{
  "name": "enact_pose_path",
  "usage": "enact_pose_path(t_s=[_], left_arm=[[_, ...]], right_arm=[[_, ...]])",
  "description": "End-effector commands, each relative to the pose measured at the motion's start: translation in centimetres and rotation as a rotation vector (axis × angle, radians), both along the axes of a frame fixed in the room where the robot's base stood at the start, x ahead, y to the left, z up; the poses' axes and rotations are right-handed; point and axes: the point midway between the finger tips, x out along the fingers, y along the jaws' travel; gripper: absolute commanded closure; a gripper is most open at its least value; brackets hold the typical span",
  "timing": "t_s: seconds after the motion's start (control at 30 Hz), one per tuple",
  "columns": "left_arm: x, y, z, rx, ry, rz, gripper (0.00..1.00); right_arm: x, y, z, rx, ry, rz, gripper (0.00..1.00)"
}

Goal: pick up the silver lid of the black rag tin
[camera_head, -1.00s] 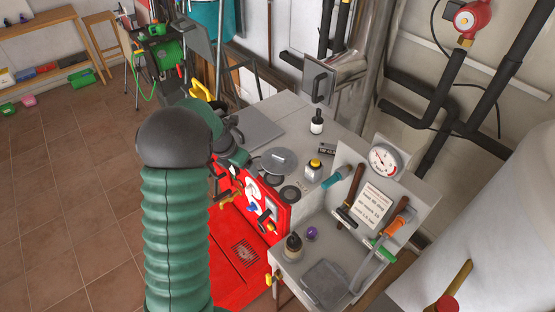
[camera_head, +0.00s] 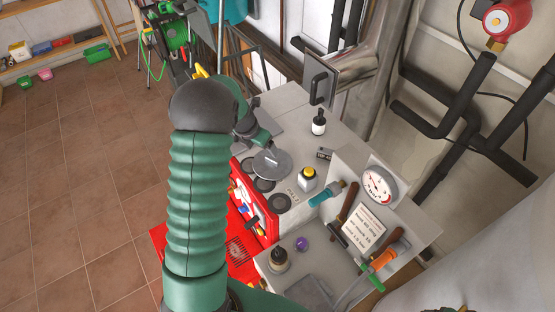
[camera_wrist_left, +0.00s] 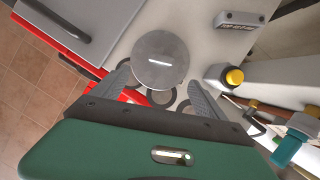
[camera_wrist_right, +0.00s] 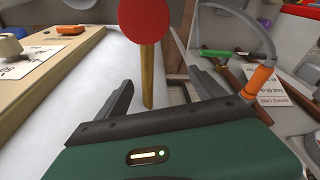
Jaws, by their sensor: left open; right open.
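The round silver lid (camera_head: 272,162) lies flat near the front edge of the grey worktop, with a small knob or handle on top in the head view. It also shows in the left wrist view (camera_wrist_left: 160,60), just ahead of and between the fingertips. A black tin beneath it is hidden from above. My left gripper (camera_wrist_left: 160,78) is open and empty, with one finger on each side of the lid's near edge; contact cannot be told. My right gripper (camera_wrist_right: 160,82) is open, away from the lid, with a red disc on a wooden handle (camera_wrist_right: 146,75) between its fingers' lines of sight.
Dark round discs (camera_head: 280,203) lie beside the lid. A pressure gauge (camera_head: 378,184) and tools stand at the right. A grey plate (camera_wrist_left: 75,25) lies left of the lid in the left wrist view.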

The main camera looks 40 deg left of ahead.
Motion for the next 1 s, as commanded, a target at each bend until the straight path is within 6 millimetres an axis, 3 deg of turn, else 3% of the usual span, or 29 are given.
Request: enact_pose_path(t_s=[0.2, 0.3, 0.47, 0.6, 0.73, 0.97, 1.0], left_arm=[[2.3, 0.2, -5.4, -0.004, 0.005, 0.001, 0.16], [3.2, 0.3, -7.1, -0.003, 0.006, -0.001, 0.16], [3.8, 0.3, -8.4, -0.001, 0.005, 0.0, 0.16], [4.9, 0.0, -10.3, -0.002, 0.005, -0.001, 0.16], [5.6, 0.1, -12.1, 0.0, 0.003, 0.0, 0.16], [5.8, 0.2, -12.6, 0.0, 0.002, 0.0, 0.16], [5.8, 0.2, -12.6, 0.0, 0.003, 0.0, 0.2]], right_arm=[[0.0, 0.0, 0.8, 0.0, 0.0, 0.0, 0.21], [0.0, 0.0, 1.0, 0.0, 0.0, 0.0, 0.21], [0.0, 0.0, 1.6, 0.0, 0.0, 0.0, 0.21], [0.0, 0.0, 3.0, 0.0, 0.0, 0.0, 0.21], [0.0, 0.0, 3.1, 0.0, 0.0, 0.0, 0.21], [0.0, 0.0, 3.0, 0.0, 0.0, 0.0, 0.21], [0.0, 0.0, 3.0, 0.0, 0.0, 0.0, 0.21]])
